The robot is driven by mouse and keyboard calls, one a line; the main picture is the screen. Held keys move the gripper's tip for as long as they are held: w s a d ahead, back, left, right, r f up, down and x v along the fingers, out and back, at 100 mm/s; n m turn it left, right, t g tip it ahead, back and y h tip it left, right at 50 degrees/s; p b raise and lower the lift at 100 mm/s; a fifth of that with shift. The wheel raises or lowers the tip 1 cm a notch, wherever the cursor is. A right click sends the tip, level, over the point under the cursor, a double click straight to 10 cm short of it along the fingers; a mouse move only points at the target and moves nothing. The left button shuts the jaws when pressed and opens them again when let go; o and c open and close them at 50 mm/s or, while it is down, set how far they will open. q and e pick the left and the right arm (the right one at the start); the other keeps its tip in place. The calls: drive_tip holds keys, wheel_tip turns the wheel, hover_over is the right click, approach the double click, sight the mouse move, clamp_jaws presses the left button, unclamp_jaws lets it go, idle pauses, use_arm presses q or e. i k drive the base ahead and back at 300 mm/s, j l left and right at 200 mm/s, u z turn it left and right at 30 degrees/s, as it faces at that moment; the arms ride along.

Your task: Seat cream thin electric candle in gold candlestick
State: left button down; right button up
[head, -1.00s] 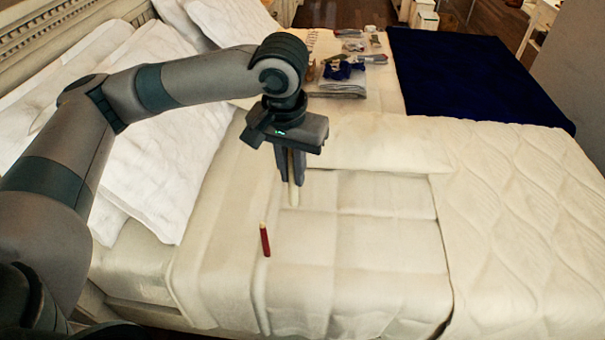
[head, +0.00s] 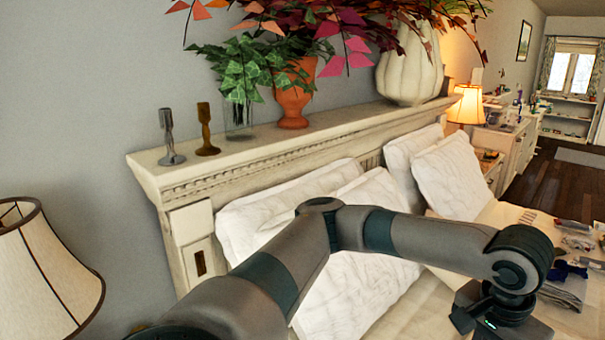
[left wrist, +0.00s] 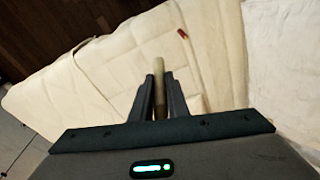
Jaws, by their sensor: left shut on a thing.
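The gold candlestick (head: 206,130) stands upright and empty on the headboard ledge (head: 290,133), to the right of a silver candlestick (head: 169,137). My left gripper (left wrist: 159,80) is shut on the cream thin electric candle (left wrist: 159,66), which sticks out past the fingertips in the left wrist view. In the head view only the top of the left gripper shows at the lower right; its fingers and the candle are out of frame. The gripper is over the bed, well away from the candlestick. My right gripper is not in view.
A glass vase with leaves (head: 238,115), a terracotta vase (head: 292,95) and a large white vase (head: 408,68) stand along the ledge. White pillows (head: 290,195) lean below it. A lamp (head: 45,270) stands at lower left. A red candle (left wrist: 182,33) lies on the bed.

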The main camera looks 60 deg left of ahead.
sight(205, 117)
drive_tip(key=u, duration=2.45)
